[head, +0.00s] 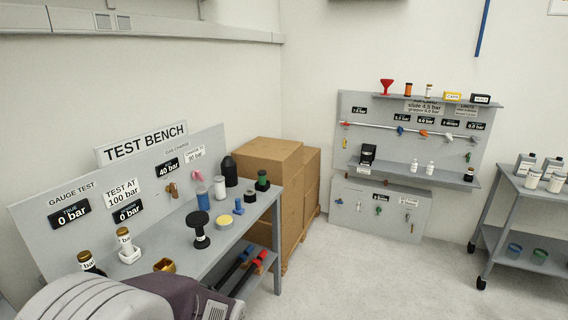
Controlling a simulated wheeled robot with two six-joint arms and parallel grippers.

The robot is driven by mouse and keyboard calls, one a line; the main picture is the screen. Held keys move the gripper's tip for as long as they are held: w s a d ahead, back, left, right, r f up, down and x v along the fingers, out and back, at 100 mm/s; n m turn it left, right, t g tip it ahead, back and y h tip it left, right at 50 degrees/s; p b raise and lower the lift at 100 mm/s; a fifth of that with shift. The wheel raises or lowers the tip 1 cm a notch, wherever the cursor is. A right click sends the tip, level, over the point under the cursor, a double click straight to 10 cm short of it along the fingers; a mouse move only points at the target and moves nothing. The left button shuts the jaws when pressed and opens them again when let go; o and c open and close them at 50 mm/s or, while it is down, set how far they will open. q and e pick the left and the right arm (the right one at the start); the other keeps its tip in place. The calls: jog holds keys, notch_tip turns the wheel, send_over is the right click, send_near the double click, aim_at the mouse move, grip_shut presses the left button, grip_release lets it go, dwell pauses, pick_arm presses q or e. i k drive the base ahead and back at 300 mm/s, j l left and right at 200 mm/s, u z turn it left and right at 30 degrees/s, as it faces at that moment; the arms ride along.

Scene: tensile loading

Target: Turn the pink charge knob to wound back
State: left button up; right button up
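The grey test bench (62,258) with its TEST BENCH sign (143,143) stands at the left. On its upright panel, in the GAS CHARGE area, a small pink knob (198,176) sits below the "to 90 bar" label (195,155). A brown knob (171,189) is to its left, under a black display reading 40 bar (167,167). The pink knob is small here, and I cannot read its turn position. Neither gripper shows. Only a grey and purple part of my own body shows at the bottom left.
A black spool (200,229), blue, white and green-black cylinders and a yellow-topped disc (223,222) stand on the bench before the panel. Cardboard boxes (270,165) are behind the bench's right end. The floor (380,285) right of it is clear.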

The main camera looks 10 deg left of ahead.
aim_at(196, 175)
jog(key=i+j+u, duration=0.1)
jog(key=i+u, duration=0.35)
jog(key=i+l+u, duration=0.1)
jog(key=i+u, duration=0.3)
jog(key=i, duration=0.2)
jog(key=i+l+u, duration=0.25)
jog(key=i+u, duration=0.2)
jog(key=i, duration=0.1)
